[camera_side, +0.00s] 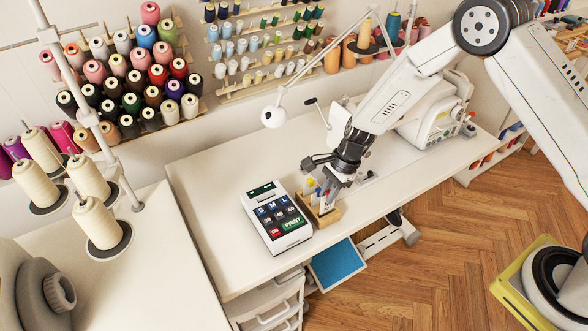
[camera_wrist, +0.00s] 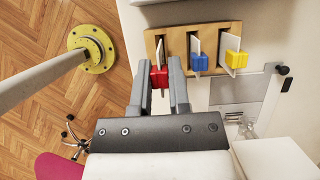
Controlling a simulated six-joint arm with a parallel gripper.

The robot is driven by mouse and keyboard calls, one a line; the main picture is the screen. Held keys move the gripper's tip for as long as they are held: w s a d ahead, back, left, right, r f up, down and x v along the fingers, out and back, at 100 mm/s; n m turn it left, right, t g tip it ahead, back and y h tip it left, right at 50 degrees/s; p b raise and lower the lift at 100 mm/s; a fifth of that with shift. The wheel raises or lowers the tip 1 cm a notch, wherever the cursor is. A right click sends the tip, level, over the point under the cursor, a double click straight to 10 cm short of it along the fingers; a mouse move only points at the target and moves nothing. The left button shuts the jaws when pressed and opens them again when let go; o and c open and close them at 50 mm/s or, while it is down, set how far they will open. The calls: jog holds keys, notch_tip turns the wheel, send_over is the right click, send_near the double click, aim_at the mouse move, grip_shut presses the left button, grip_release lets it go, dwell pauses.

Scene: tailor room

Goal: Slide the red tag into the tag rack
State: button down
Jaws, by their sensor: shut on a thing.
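The wooden tag rack (camera_side: 331,216) stands on the white table, to the right of the label printer; in the wrist view the rack (camera_wrist: 180,38) is at the top. A blue tag (camera_wrist: 199,62) and a yellow tag (camera_wrist: 235,58) stand in its middle and right slots. My gripper (camera_wrist: 170,66) is shut on the red tag (camera_wrist: 158,78), one finger on each side of its red grip. The tag's white card reaches over the rack's left slot; how deep it sits I cannot tell. In the side view my gripper (camera_side: 328,182) is right over the rack and partly hides the tags.
The label printer (camera_side: 277,217) with coloured keys stands close to the left of the rack. A sewing machine (camera_side: 430,112) stands at the back right of the table. A thin lamp arm (camera_side: 283,92) rises behind.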

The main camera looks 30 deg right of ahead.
jog(key=shift+f, duration=1.3)
jog(key=c, duration=0.5)
grip_release()
jog(key=shift+r, duration=0.15)
jog(key=v, duration=0.7)
jog(key=shift+d+r, duration=0.2)
jog(key=shift+r, duration=0.1)
